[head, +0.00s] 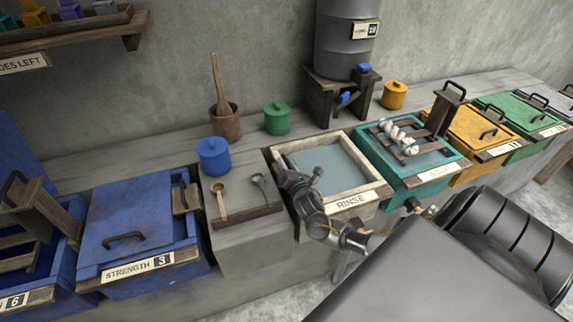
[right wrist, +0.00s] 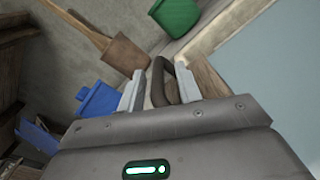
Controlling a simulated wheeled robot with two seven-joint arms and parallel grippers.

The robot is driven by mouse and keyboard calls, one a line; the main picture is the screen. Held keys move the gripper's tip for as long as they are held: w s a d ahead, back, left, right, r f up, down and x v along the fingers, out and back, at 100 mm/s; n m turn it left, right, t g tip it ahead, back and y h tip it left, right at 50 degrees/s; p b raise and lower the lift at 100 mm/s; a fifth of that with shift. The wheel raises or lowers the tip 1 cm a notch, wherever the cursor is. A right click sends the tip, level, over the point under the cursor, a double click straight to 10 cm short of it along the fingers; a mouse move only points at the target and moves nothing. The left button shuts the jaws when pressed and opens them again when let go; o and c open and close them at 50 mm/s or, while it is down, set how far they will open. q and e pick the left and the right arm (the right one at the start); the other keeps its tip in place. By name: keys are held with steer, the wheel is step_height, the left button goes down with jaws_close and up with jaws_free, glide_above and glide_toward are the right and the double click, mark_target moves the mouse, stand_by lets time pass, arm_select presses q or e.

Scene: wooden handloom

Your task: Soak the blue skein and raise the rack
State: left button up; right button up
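No skein that looks blue shows. A pale twisted skein (head: 398,137) lies on the wooden rack (head: 446,110) at the teal vat (head: 445,179) in the head view. My right gripper (head: 287,174) is over the left edge of the rinse basin (head: 283,152). In the right wrist view my right gripper's fingers (right wrist: 160,88) stand apart. A dark brown loop handle (right wrist: 160,68) shows between them, with a gap on its left side. What the loop belongs to is hidden. My left gripper is out of view.
A blue vat (head: 180,228) labelled Strength 3 stands left, with a lid. A blue jar (head: 213,156), a green jar (head: 277,118) and a wooden pot (head: 225,124) stand behind the scoops. A grey drum (head: 345,45) stands at the back. Yellow and green vats line the right.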

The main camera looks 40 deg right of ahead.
steer(key=shift+d, duration=0.1)
steer(key=v, duration=1)
steer(key=shift+s, duration=0.35)
steer(key=shift+a, duration=0.3)
stand_by(3.3)
